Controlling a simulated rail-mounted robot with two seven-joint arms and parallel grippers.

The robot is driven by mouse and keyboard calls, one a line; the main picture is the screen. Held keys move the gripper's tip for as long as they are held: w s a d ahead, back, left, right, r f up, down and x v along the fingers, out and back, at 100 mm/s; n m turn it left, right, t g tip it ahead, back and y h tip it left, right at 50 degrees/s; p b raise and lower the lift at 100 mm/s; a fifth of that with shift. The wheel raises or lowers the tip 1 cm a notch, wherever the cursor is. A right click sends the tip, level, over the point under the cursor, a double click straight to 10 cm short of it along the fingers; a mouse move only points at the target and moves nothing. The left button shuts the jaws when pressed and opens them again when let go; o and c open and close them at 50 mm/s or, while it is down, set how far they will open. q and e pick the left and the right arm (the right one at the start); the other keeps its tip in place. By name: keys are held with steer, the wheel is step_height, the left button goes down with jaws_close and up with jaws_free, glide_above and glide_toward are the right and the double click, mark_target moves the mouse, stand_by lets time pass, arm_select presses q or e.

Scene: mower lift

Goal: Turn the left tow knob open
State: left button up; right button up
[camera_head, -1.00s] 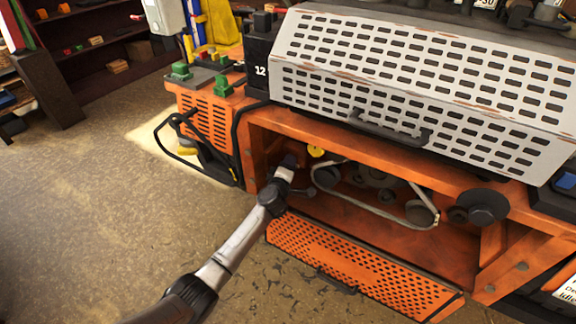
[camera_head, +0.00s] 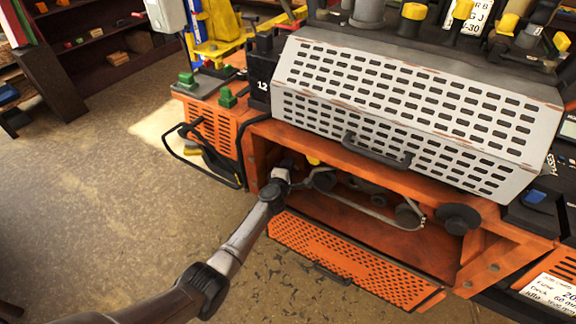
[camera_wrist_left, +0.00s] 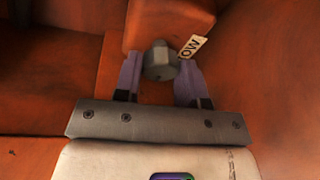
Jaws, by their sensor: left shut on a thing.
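The tow knob (camera_wrist_left: 160,62) is a small grey faceted knob in the left wrist view, against an orange wall. A partly hidden tag (camera_wrist_left: 192,45) reading "OW" is beside it. My left gripper (camera_wrist_left: 160,75) has its two purplish fingers on either side of the knob and is shut on it. In the head view my left gripper (camera_head: 281,176) reaches into the open orange compartment (camera_head: 330,212) at its left end. The knob is hidden there behind my gripper and wrist. My right gripper is not in view.
A belt (camera_head: 370,210) on pulleys runs just right of my gripper. The perforated orange panel (camera_head: 345,262) hangs open below. A white slotted cover (camera_head: 410,110) with a dark handle (camera_head: 375,150) overhangs the compartment. Open floor lies to the left.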

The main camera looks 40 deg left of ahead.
arm_select(q)
steer(key=o, duration=0.9)
steer(key=shift+s+d+r+p, duration=0.2)
steer(key=shift+s+r+p, duration=0.05)
steer(key=shift+s+p, duration=0.35)
steer(key=p+v, duration=0.2)
steer(key=v, duration=0.2)
steer(key=p+v, duration=0.2)
steer(key=v, duration=0.2)
steer(key=p+v, duration=0.2)
steer(key=v, duration=0.2)
steer(key=shift+s+d+f, duration=0.1)
steer(key=shift+s+f, duration=0.1)
steer(key=shift+s, duration=0.1)
